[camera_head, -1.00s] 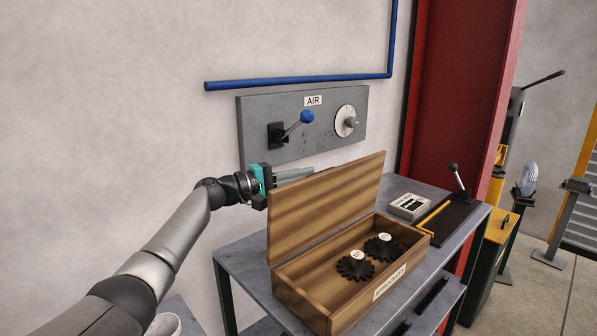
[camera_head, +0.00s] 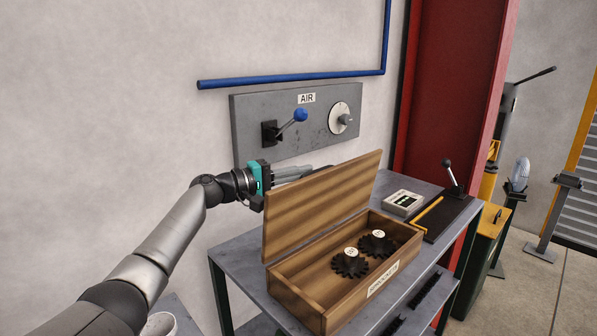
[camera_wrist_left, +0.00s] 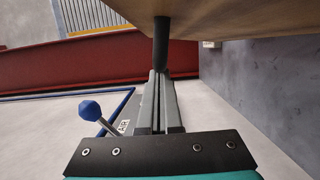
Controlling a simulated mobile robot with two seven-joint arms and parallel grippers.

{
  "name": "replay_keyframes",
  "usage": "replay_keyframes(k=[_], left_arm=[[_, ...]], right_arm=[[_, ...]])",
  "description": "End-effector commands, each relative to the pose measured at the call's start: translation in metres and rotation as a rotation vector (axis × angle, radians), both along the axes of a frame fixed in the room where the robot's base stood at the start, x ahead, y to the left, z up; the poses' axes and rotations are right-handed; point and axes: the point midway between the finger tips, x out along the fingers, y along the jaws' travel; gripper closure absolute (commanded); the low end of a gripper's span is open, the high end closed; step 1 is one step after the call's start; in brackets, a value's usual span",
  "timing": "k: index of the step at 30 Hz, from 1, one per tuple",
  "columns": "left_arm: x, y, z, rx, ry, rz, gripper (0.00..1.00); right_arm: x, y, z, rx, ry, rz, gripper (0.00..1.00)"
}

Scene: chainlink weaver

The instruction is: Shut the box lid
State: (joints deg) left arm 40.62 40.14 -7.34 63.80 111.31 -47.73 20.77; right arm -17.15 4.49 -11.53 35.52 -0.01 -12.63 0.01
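The wooden box (camera_head: 345,285) stands on a grey metal table, with two dark gears (camera_head: 350,263) with white tags inside it. Its lid (camera_head: 325,203) is open, standing roughly upright and leaning back a little. My left gripper (camera_head: 300,172) is behind the lid, near its upper edge, its fingertips partly hidden by the lid. My right gripper is not in view.
A grey AIR panel (camera_head: 245,115) with a blue-knobbed lever (camera_head: 299,115) and a dial (camera_head: 340,118) is on the wall just behind my gripper.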

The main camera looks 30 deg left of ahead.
Motion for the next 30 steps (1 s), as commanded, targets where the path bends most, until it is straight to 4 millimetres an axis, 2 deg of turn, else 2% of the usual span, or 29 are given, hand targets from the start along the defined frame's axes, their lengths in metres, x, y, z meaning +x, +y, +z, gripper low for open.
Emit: replay_keyframes(k=[8, 17, 30], left_arm=[[-0.007, -0.022, 0.008, 0.123, -0.044, -0.008, 1.0], [-0.022, -0.062, 0.011, 0.383, -0.134, -0.009, 1.0], [-0.04, -0.115, -0.008, 0.778, -0.271, -0.008, 1.0]], right_arm=[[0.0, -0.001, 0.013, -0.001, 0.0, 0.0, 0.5], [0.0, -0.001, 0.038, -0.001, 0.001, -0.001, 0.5], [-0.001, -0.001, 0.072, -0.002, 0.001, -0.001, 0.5]])
